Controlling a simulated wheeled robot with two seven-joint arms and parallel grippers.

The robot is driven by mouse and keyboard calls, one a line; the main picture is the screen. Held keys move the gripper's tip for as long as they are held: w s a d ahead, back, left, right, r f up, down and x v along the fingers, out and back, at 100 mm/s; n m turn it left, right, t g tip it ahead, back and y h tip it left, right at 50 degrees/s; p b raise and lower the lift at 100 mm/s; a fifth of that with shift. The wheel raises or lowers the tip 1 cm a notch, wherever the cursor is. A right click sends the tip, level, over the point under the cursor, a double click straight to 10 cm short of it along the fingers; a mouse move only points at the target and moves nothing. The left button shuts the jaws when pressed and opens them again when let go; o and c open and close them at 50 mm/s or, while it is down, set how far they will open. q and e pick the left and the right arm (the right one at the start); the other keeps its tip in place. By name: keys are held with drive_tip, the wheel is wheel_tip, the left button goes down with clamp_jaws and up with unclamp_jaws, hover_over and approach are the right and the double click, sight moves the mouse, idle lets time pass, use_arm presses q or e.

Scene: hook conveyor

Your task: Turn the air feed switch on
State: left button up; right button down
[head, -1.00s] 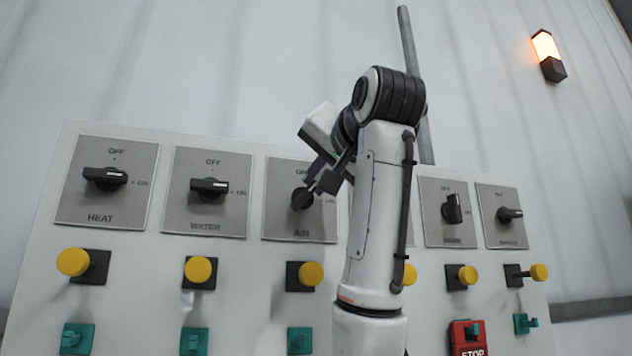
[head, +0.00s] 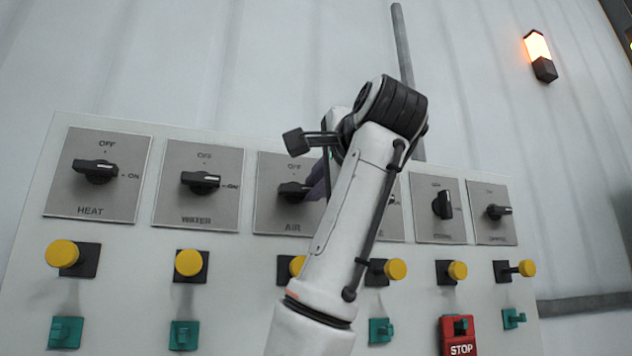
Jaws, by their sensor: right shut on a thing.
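The AIR switch is a black rotary knob (head: 291,190) on a grey plate (head: 270,215), with OFF marked above it. Its handle looks about level, much like the HEAT knob (head: 96,170) and WATER knob (head: 200,181). Its right end and the ON mark are hidden by my right arm. My right gripper (head: 312,188) is at the right side of the AIR knob, shut on it; the fingertips are mostly hidden behind my wrist. My left gripper is not in view.
Yellow push buttons (head: 188,263) and green switches (head: 183,335) line the panel below the knobs. A red STOP box (head: 460,338) is at the lower right. An orange lamp (head: 540,52) glows on the wall.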

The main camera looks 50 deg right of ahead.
drive_tip(key=shift+f+m, duration=0.2)
drive_tip(key=shift+m, duration=0.3)
drive_tip(key=c, duration=1.8)
unclamp_jaws()
drive_tip(key=shift+o, duration=0.2)
drive_tip(key=shift+s, duration=0.1)
drive_tip(key=b+v, duration=0.1)
drive_tip(key=v, duration=0.9)
drive_tip(key=shift+b, duration=0.3)
drive_tip(key=shift+s+r, duration=0.1)
